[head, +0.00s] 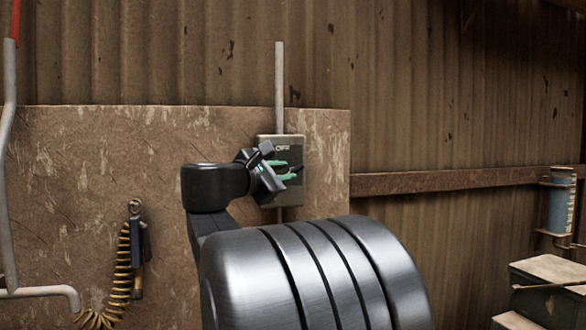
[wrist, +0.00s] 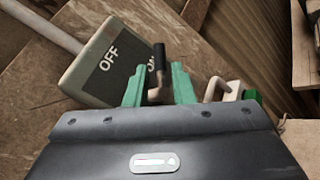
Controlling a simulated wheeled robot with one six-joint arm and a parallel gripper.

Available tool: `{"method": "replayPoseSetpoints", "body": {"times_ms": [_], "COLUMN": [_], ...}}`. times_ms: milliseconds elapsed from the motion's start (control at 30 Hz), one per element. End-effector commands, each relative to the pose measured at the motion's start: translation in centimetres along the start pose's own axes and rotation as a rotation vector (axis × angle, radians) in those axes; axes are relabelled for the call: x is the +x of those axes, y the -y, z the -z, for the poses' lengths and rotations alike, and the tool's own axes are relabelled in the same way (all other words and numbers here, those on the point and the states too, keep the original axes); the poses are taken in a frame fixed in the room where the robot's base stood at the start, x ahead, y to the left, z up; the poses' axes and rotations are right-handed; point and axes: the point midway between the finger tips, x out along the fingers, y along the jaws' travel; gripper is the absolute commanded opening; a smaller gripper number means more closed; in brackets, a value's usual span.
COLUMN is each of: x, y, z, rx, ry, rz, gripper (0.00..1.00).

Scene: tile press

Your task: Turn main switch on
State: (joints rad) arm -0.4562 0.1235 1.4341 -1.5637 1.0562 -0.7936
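The main switch is a grey-green box (head: 264,143) on the wall board in the head view. In the wrist view the box (wrist: 84,75) shows at upper left, with OFF readable and ON partly covered by the lever. The switch lever (wrist: 159,56) has a black handle and a paler bent shank. My gripper (head: 287,171) is in front of the box, with its green fingers on either side of the lever. Gaps show between lever and fingers in the wrist view, so it appears open around the lever.
A conduit (head: 279,75) rises above the box along the wall. A yellow coiled hose (head: 120,285) hangs at left beside a bent pipe (head: 45,292). At right are a blue cylinder (head: 558,207) and a dark crate-like object (head: 545,305). The board around the box is clear.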

Motion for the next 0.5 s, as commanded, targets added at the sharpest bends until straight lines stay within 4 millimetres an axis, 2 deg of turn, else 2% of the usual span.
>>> {"method": "replayPoseSetpoints", "body": {"times_ms": [200, 500], "x": [2.7, 3.6], "y": [0.0, 0.0], "z": [-0.1, 0.0], "rx": [0.001, 0.001], "ry": [0.001, 0.0], "rz": [0.001, 0.0], "gripper": [0.22, 0.22]}}
